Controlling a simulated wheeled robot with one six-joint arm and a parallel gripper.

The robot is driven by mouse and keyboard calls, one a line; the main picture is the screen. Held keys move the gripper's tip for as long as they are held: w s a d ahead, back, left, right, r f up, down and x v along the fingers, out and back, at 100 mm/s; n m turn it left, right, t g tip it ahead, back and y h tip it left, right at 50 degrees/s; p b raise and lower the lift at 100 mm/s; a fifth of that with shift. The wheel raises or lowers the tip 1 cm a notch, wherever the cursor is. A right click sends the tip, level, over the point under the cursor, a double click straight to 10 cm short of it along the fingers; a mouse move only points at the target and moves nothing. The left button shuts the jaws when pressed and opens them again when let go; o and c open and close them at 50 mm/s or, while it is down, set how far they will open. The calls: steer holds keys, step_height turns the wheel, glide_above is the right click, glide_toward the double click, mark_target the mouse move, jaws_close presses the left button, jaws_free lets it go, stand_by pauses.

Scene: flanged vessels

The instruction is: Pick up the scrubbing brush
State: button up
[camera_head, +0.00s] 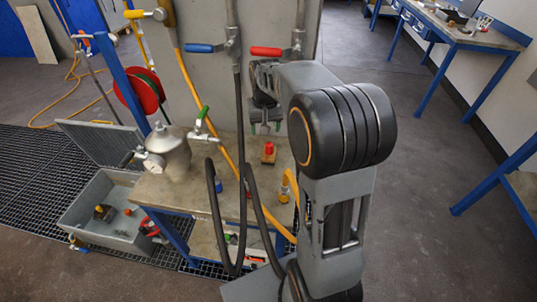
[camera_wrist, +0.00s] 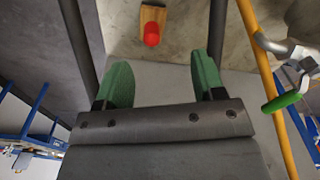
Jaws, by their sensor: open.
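What looks like the scrubbing brush, a small wooden block with a red knob (camera_head: 268,156), stands on the worktable (camera_head: 170,195) near its back edge. In the wrist view the brush (camera_wrist: 152,24) is at the top, beyond the fingertips and roughly between them. My gripper (camera_head: 266,128) hangs above the table, just above the brush in the head view. In the wrist view its green-padded fingers (camera_wrist: 163,75) are spread, with nothing between them. The brush's underside is hidden.
A metal vessel (camera_head: 168,158) with a green-handled valve stands left on the table. Dark hoses (camera_head: 215,215) and a yellow hose (camera_head: 221,148) run close by in front. An open grey box (camera_head: 95,230) sits lower left.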

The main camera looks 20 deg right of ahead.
glide_above(269, 143)
steer(key=shift+m+g, duration=0.4)
steer(key=f, duration=0.4)
steer(key=shift+s+a, duration=0.15)
steer(key=shift+s, duration=0.05)
step_height(269, 143, down, 6)
steer(key=shift+w+r, duration=0.1)
steer(key=shift+f+p, duration=0.3)
steer(key=shift+f, duration=2.75)
steer(key=c, duration=1.1)
